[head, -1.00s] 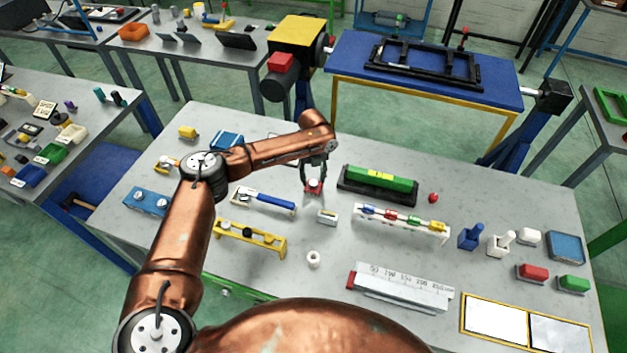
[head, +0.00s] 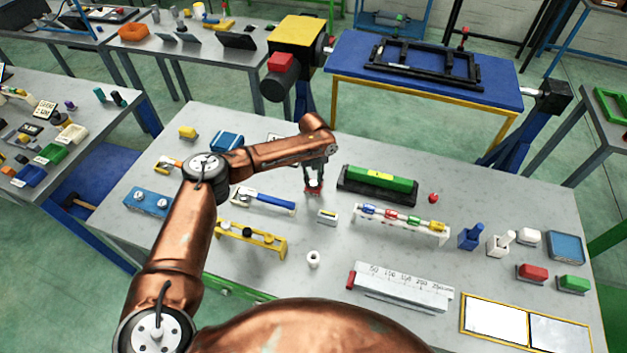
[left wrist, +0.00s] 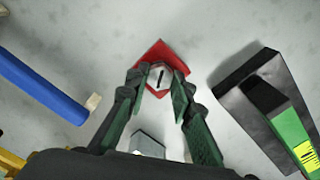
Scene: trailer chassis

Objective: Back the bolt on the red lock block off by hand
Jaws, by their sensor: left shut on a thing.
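The red lock block (head: 313,190) sits on the grey table, left of the black-and-green level. It also shows as a red square in the left wrist view (left wrist: 150,53). The bolt (left wrist: 160,77) stands on it, with a pale round head and a dark slot or line across the top. My left gripper (head: 313,181) points down over the block, and its fingers (left wrist: 160,84) are shut on the bolt head from both sides. The fingers hide part of the block and the bolt's lower part. My right gripper is not in view.
The green level in its black holder (head: 378,185) stands close on the right. A blue-handled tool (head: 265,200) lies to the left. A small pale block (head: 327,216) is just in front. A rack of coloured pieces (head: 402,222) stands front right.

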